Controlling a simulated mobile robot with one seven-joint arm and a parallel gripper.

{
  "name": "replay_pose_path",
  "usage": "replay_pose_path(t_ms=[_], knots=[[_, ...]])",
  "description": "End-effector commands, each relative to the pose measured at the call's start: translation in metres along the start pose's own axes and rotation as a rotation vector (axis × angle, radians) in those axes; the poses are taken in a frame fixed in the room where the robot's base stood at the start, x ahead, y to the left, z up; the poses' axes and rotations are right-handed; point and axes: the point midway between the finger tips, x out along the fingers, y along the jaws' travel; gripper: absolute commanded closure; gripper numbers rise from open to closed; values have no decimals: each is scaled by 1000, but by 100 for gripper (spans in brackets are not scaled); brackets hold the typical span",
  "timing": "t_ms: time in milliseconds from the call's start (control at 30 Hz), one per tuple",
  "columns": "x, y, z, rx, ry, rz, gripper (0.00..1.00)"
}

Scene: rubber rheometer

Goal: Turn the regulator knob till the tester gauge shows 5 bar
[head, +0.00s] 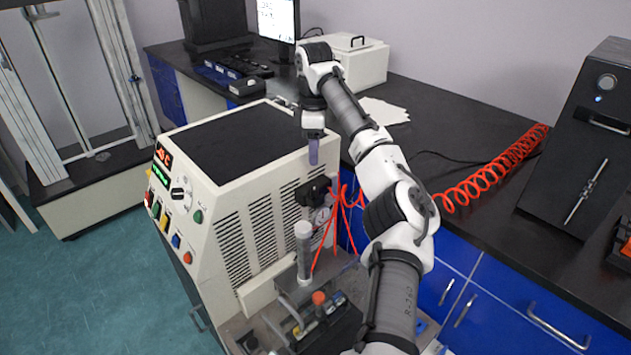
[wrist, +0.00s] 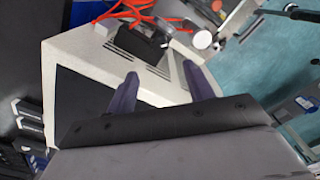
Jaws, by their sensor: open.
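The tester is a cream cabinet (head: 235,170) with a black top and vented side. On its side a black regulator (head: 312,190) is mounted with red hoses; its knob cannot be clearly told apart. A small round white gauge (head: 320,216) sits just below it; its reading is too small to tell. In the wrist view the regulator (wrist: 143,42) and gauge (wrist: 202,40) lie beyond the fingers, near the top. My gripper (head: 313,152) points down above the regulator, apart from it. Its two purple fingers (wrist: 162,85) are open with nothing between them.
Coiled red hose (head: 490,170) runs along the black bench at right. A clear cylinder (head: 304,250) stands below the regulator, in front of the gauge's left side. A black instrument (head: 590,135) stands at far right. A white box (head: 345,62) and monitor (head: 277,18) stand behind.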

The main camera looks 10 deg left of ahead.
Motion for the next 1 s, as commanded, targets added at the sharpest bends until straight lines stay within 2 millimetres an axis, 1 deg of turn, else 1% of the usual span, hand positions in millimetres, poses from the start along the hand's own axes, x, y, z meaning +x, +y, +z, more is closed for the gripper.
replay_pose_path(t_ms=[33,300,400,500,600,700,967,1000], knots=[[11,0,0,0,0,-3,48],[68,-1,1,1,0,-4,48],[85,-1,0,0,0,-3,48],[99,-1,1,1,0,-2,48],[107,0,0,0,0,0,48],[112,0,0,0,0,0,48],[113,0,0,0,0,0,48],[113,0,0,0,0,0,52]])
